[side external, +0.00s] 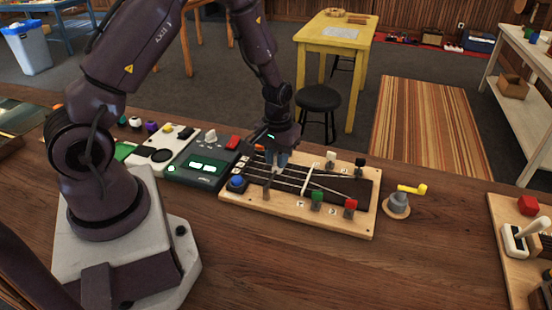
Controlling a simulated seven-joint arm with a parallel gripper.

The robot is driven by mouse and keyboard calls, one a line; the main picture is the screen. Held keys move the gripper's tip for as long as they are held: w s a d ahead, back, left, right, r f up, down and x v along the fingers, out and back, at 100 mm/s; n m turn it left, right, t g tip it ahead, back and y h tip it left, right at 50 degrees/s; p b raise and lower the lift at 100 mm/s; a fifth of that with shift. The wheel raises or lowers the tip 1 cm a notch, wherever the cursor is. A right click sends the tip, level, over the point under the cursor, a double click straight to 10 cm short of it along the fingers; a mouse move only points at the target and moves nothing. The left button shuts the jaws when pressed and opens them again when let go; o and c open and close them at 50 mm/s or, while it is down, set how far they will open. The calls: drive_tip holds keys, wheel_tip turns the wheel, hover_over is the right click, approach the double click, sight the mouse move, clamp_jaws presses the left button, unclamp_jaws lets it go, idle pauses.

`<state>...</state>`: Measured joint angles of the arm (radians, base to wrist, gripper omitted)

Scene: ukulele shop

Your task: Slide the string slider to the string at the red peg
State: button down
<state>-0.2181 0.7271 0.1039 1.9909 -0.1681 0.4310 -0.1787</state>
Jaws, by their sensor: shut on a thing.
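A light wooden board (300,221) lies on the bench with a dark panel and several pale strings running along it. The red peg (350,205) stands at its near right corner, with a green peg (316,197) to its left. A white peg (331,155) and a black peg (360,161) stand at the far right edge. My gripper (277,167) points down over the left part of the strings, shut on the string slider, which is mostly hidden between the fingers. It is well left of the red peg.
A white crossbar (308,178) spans the strings right of my gripper. A blue button (237,182) sits at the board's left end, near a grey device (203,166). A grey knob with a yellow handle (398,201) stands right of the board. Bare bench lies in front.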

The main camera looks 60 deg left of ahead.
drive_tip(key=c, duration=1)
unclamp_jaws()
wheel_tip(320, 180, up, 13)
drive_tip(key=s+d+r+m+t, duration=0.2)
drive_tip(key=s+d+r, duration=0.1)
drive_tip(key=s+r, duration=0.2)
drive_tip(key=s+d+r+m+t, duration=0.1)
drive_tip(key=s+d+r+m, duration=0.1)
drive_tip(key=s+d+r, duration=0.2)
drive_tip(key=s+d+r+m+t, duration=0.2)
drive_tip(key=s+d+r+m, duration=0.1)
drive_tip(key=s+r, duration=0.3)
drive_tip(key=shift+s+d+r+t, duration=0.25)
drive_tip(key=shift+d+r+t, duration=0.1)
drive_tip(key=shift+d, duration=0.2)
